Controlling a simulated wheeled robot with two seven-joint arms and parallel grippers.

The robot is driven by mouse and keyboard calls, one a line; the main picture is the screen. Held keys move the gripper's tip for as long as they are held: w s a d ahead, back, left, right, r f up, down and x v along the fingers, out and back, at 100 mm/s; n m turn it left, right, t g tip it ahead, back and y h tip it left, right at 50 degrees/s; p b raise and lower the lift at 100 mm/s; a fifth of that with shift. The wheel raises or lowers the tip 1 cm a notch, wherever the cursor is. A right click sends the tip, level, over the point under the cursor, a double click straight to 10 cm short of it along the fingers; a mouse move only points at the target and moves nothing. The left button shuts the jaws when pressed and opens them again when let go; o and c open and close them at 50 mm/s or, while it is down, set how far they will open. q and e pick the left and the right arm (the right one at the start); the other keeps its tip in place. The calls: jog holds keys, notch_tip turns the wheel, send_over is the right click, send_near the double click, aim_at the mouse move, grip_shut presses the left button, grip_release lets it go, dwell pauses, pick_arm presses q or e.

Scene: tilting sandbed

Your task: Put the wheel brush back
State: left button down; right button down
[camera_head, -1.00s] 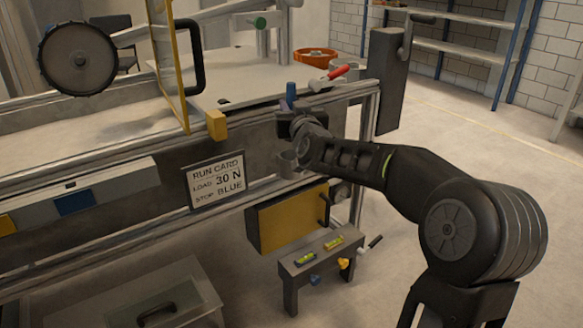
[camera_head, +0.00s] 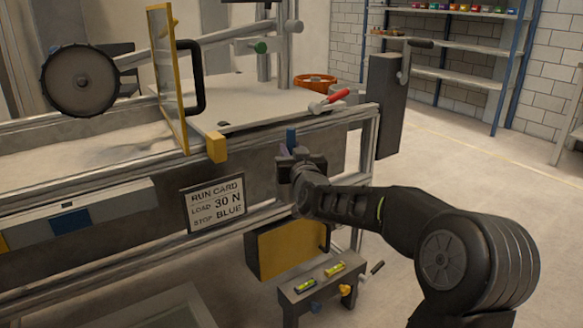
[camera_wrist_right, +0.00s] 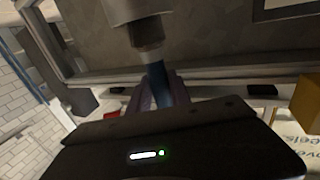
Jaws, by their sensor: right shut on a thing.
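The wheel brush shows as a short blue handle (camera_head: 291,138) standing up from my right gripper (camera_head: 292,160). My right gripper is shut on it, in front of the bench's front rail. In the right wrist view the blue handle (camera_wrist_right: 158,85) stands between the fingers and meets a grey cylindrical part (camera_wrist_right: 148,35). I cannot tell whether this part is a holder or belongs to the brush, nor whether the brush is seated. The brush's lower end is hidden in the head view. The large dark wheel (camera_head: 80,80) is at the left. My left gripper is out of view.
A yellow-framed panel (camera_head: 166,75) stands on the bench. A run card (camera_head: 212,205) hangs below the rail. A low stand (camera_head: 318,290) with two levels is below; floor is clear at right.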

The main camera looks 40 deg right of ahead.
notch_tip(320, 180, down, 4)
jog(key=shift+f+b, duration=0.15)
jog(key=shift+b, duration=0.45)
jog(key=shift+f, duration=0.15)
jog(key=c, duration=1.2)
grip_release()
jog(key=shift+s+r, duration=0.1)
jog(key=shift+r, duration=0.1)
jog(key=p+v, duration=0.1)
jog(key=v, duration=1)
jog(key=shift+s+a, duration=0.15)
jog(key=shift+s, duration=0.25)
